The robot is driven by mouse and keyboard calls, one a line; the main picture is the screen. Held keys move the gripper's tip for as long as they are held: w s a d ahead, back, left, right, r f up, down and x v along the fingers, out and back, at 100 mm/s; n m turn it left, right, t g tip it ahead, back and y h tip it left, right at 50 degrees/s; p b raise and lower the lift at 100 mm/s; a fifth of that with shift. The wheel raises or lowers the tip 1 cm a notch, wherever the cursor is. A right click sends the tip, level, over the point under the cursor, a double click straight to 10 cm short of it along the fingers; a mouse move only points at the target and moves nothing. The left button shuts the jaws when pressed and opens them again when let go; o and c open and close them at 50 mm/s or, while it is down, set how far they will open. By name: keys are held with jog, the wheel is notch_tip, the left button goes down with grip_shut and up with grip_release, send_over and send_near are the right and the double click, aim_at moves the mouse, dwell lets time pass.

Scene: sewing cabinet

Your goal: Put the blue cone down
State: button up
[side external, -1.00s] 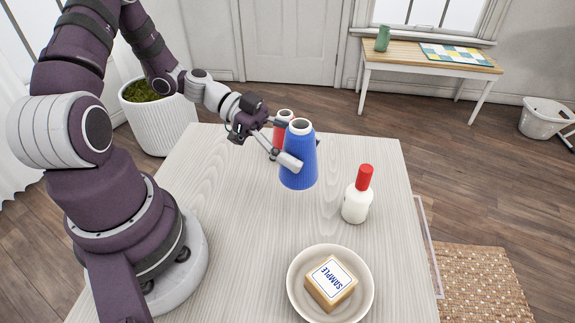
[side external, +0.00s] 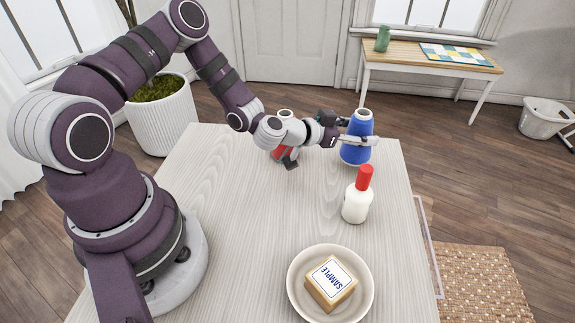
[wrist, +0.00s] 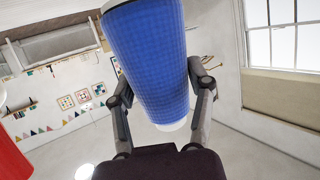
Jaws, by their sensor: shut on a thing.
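The blue cone (side external: 355,151) is upright, a spool shape with a pale open top, over the back right part of the pale wooden table (side external: 230,215). My gripper (side external: 362,140) is shut on it from the left, with a finger across its upper middle. In the wrist view the blue cone (wrist: 152,65) fills the space between the two fingers (wrist: 160,95). I cannot tell whether its base touches the tabletop.
A red cone (side external: 279,153) stands left, partly hidden by my arm. A white bottle with a red cap (side external: 355,203) stands just in front of the blue cone. The left-centre tabletop is clear.

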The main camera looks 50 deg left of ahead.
aim_at(347, 145)
notch_tip(347, 145, down, 3)
jog(key=shift+r, duration=0.15)
jog(key=o, duration=1.2)
jog(key=v, duration=0.6)
jog(key=shift+s, duration=0.35)
jog(key=shift+s+a+r, duration=0.15)
jog(key=shift+s+r, duration=0.1)
jog(key=shift+s, duration=0.1)
